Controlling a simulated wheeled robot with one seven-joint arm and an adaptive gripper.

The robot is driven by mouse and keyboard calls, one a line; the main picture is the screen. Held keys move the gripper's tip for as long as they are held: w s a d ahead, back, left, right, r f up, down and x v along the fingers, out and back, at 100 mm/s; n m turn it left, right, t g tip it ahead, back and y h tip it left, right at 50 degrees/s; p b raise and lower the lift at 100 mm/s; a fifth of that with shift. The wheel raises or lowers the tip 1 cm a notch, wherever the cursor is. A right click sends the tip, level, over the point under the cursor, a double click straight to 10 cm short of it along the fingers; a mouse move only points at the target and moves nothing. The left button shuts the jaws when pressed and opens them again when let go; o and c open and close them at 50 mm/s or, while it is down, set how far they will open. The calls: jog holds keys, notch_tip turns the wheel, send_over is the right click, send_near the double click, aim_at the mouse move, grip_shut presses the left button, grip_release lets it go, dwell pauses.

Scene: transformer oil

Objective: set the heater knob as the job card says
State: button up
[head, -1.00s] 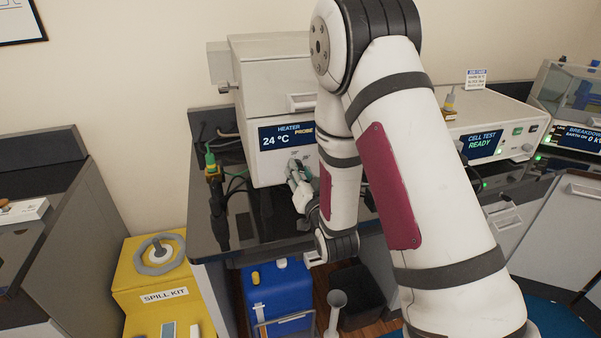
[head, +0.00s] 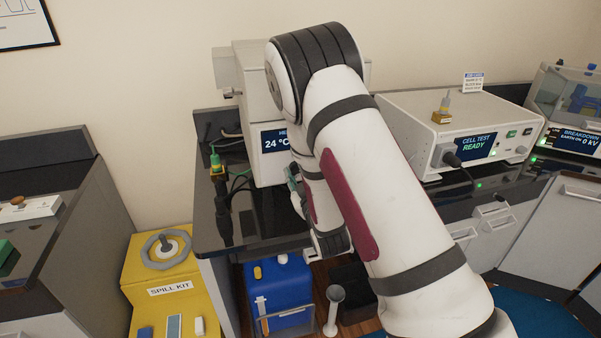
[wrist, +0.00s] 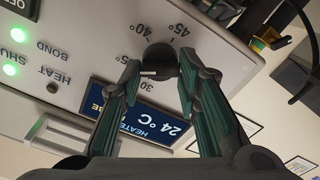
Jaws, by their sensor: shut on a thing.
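The heater (head: 258,105) is a pale box on the dark bench at the back. Its blue display (head: 273,141) reads 24 °C, partly covered by my arm. In the wrist view the display (wrist: 150,118) appears upside down. The round black heater knob (wrist: 160,56) sits between my fingertips, with marks for 30, 40 and 45 degrees around it; the 35 mark is partly hidden. A short pale line shows at the knob's lower left; I cannot tell its setting. My gripper (wrist: 160,68) is shut on the knob. The job card (head: 473,82) stands on the cell tester, its print too small to read.
The cell tester (head: 420,112) reads READY, right of my arm. Green and black leads (head: 217,165) lie left of the heater. A yellow spill kit (head: 170,290) and a blue container (head: 278,290) stand below. Green lights (wrist: 14,70) glow on the heater panel.

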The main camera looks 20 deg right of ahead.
jog(key=n+p, duration=0.5)
jog(key=n, duration=0.6)
jog(key=shift+a+f+n+p, duration=0.1)
jog(key=shift+f+n+p, duration=0.05)
jog(key=shift+n+p, duration=0.25)
dwell(0.3)
jog(key=o, duration=1.2)
jog(key=shift+c, duration=0.2)
jog(key=s, duration=1.2)
